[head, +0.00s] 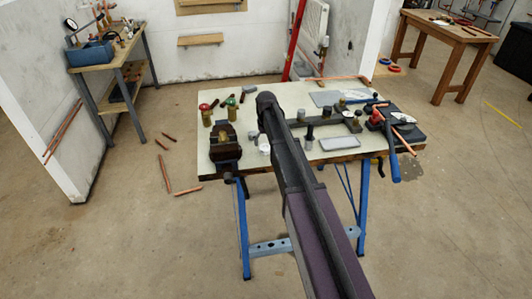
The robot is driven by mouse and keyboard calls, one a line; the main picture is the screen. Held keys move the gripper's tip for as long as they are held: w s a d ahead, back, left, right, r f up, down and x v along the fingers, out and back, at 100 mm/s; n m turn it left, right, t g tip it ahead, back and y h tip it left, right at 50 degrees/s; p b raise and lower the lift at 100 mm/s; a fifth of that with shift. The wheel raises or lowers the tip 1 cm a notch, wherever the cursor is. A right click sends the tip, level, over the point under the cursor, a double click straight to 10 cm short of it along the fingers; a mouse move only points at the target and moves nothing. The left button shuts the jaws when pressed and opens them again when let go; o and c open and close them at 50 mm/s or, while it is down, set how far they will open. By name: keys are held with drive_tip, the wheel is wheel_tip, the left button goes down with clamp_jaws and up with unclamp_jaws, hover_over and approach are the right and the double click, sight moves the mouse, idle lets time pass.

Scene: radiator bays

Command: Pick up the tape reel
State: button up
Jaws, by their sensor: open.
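My dark arm reaches from the bottom of the head view up over the middle of the workbench (228,169). Its far end is above the bench, left of centre. My gripper cannot be made out; the arm seems to hide it. A small whitish round piece (265,149) lies on the bench just left of the arm and may be the tape reel, but it is too small to be sure. A flat white disc (404,118) lies at the bench's right end among tools; I cannot tell what it is.
A vice (225,152) sits at the bench's left front. Red-topped (205,113) and green-topped cans stand behind it. A grey tray (340,143) and several fittings lie right of the arm. A blue-handled tool (393,160) overhangs the right edge. Copper pipes (164,172) lie on the floor.

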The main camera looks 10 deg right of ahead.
sight(266, 149)
drive_tip(key=shift+f+b, duration=1.1)
drive_tip(key=shift+f, duration=0.3)
drive_tip(key=c, duration=0.8)
